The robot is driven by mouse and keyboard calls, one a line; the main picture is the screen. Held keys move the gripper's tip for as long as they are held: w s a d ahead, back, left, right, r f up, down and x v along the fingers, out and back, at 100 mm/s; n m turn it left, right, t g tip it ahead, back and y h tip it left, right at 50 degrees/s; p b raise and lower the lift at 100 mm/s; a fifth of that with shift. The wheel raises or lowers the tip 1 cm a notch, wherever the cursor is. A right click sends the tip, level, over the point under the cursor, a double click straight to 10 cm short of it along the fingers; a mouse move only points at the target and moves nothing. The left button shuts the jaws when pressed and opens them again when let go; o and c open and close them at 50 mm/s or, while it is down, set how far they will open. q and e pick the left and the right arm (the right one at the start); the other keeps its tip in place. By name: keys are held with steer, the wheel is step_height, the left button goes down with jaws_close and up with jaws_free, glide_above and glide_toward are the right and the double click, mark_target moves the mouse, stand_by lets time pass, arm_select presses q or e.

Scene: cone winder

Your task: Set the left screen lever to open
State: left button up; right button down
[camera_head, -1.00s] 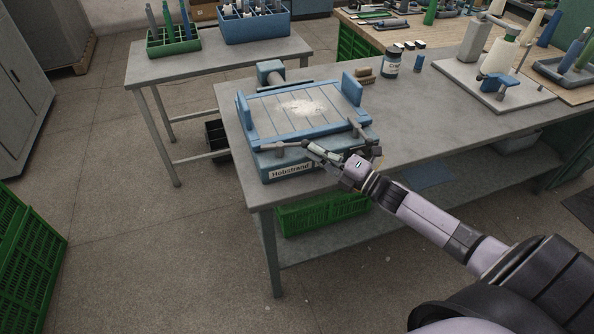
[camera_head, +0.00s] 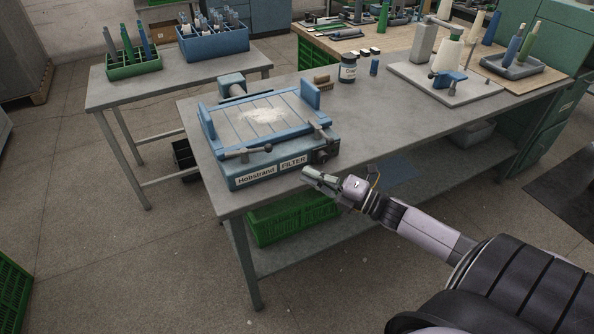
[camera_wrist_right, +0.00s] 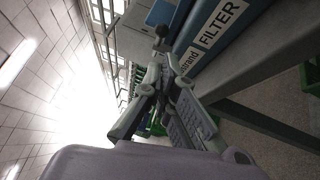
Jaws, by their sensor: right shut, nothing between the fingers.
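The left screen lever (camera_head: 243,153) is a grey bar with a dark knob at its right end. It lies roughly along the front edge of the blue filter box (camera_head: 254,175), pointing right. The right lever (camera_head: 321,133) sits at the box's front right corner. My right gripper (camera_head: 308,174) is shut and empty, in front of the box and apart from the left lever, to the right of and nearer than its knob. In the right wrist view, my gripper's fingers (camera_wrist_right: 166,80) point toward a dark knob (camera_wrist_right: 161,31). My left gripper is not in view.
The box stands on a grey table (camera_head: 390,120) near its front left corner. A jar (camera_head: 348,69) and a brush (camera_head: 321,82) stand behind it. A green crate (camera_head: 292,219) sits on the shelf below. Clear floor lies in front.

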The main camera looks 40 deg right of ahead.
steer(key=s, duration=0.1)
steer(key=m+g+h+p, duration=0.2)
steer(key=m+h+p, duration=0.3)
steer(key=m+h, duration=1.45)
glide_toward(268, 151)
arm_select(q)
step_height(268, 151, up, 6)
steer(key=p, duration=0.1)
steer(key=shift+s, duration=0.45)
arm_select(e)
steer(key=w+d+m+y, duration=0.1)
steer(key=m+y, duration=0.1)
steer(key=w+d+r+m+y, duration=0.1)
steer(key=w+d+m+y, duration=0.1)
steer(key=m+y, duration=0.1)
steer(key=w+d+m+y, duration=0.2)
steer(key=y, duration=0.1)
steer(key=shift+w+r+m, duration=0.2)
steer(key=shift+r+m, duration=0.05)
steer(key=shift+d, duration=0.1)
